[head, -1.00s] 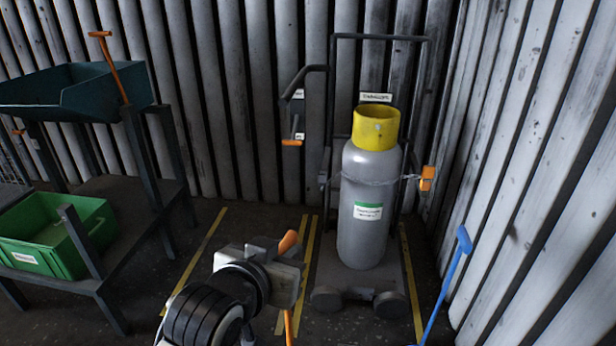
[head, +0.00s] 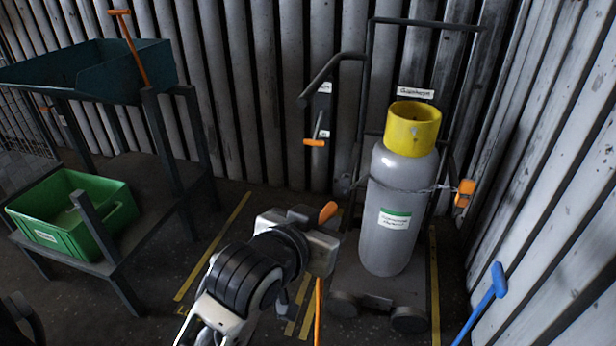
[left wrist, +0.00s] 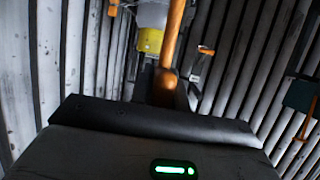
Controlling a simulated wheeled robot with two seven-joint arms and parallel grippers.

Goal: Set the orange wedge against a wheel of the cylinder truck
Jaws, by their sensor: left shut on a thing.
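The cylinder truck (head: 385,293) stands against the corrugated wall and carries a grey gas cylinder (head: 390,235) with a yellow collar. Its two dark front wheels, left (head: 345,303) and right (head: 409,318), show at its base. My left gripper (head: 322,248) is in front and to the left of the truck, shut on an orange rod. The rod's rounded top (head: 328,212) stands above the gripper and its lower part (head: 318,312) runs down out of the picture. The rod also shows in the left wrist view (left wrist: 172,45). No wedge block is visible at its lower end. My right gripper is not in view.
A blue-handled rod (head: 490,298) leans at the right wall. A dark bench (head: 155,225) at left holds a green crate (head: 115,218) and a teal hopper (head: 140,72). Yellow lines (head: 215,245) mark the floor. Floor between bench and truck looks clear.

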